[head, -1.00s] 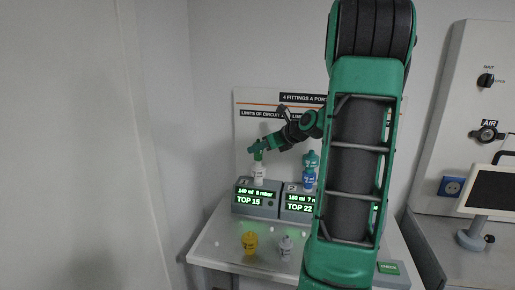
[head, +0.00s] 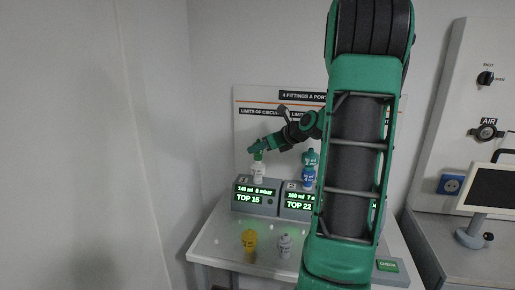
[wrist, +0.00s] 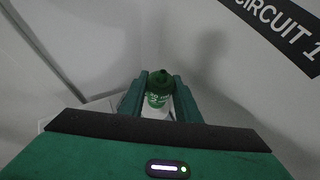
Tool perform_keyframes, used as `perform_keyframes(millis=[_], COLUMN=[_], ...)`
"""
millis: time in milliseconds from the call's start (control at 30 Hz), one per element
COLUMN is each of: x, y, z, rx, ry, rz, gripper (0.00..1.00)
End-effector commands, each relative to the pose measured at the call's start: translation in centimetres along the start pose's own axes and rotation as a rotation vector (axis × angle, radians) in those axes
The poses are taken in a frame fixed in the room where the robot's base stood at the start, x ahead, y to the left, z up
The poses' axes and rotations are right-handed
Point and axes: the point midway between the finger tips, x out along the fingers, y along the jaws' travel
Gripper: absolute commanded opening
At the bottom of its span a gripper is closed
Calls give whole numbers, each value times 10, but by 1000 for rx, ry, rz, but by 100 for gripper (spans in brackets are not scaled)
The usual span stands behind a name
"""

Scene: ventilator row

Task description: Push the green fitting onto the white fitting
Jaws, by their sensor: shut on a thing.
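The white fitting (head: 258,174) stands upright on the left grey unit, which reads TOP 15. The green fitting (head: 258,157) is directly above it, in line with it; in this small view I cannot tell how far the two are seated. My gripper (head: 257,148) is at the green fitting from above and is shut on it. In the wrist view the green fitting (wrist: 159,90) sits upright between my two fingers (wrist: 160,98), with a white part (wrist: 155,112) just below it.
A second unit (head: 298,201) reads TOP 22 and carries a teal fitting (head: 310,158) over a blue one (head: 308,178). A yellow fitting (head: 249,241) and a grey-white one (head: 285,245) stand on the table's front. A green CHECK button (head: 388,266) is at the right. My arm hides the table's right part.

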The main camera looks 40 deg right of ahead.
Motion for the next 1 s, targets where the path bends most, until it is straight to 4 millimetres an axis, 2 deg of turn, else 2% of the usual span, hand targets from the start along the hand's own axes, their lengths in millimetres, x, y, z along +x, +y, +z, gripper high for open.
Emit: perform_keyframes(millis=[1000], x=[9], y=[-1], z=[-15], rx=[1], ry=[0], rz=[-1], gripper=[0])
